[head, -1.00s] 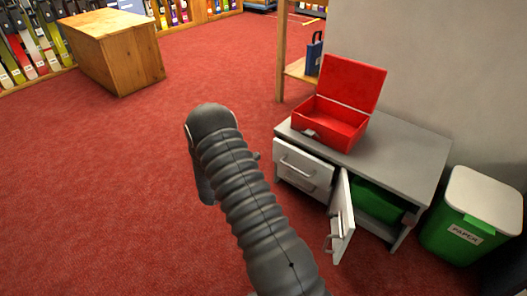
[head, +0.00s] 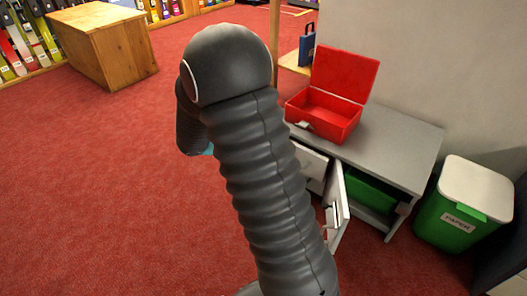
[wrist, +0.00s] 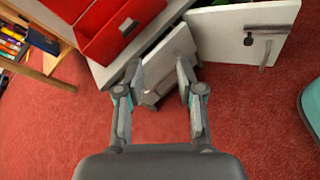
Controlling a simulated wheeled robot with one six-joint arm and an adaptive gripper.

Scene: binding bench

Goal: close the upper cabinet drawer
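The grey cabinet (head: 395,140) stands at the right in the head view. Its upper drawer (head: 312,163) sticks out a little at the front left, and my arm hides part of it. In the wrist view a pale drawer front (wrist: 168,55) lies at the tips of my gripper (wrist: 160,75). My gripper's two fingers are spread apart with nothing held between them. I cannot tell whether a fingertip touches the drawer. In the head view my arm hides the gripper.
The cabinet's door (head: 338,208) hangs open beside the drawers and also shows in the wrist view (wrist: 240,32). A green box (head: 370,190) sits inside. An open red box (head: 325,110) is on top. A green paper bin (head: 450,220) stands right.

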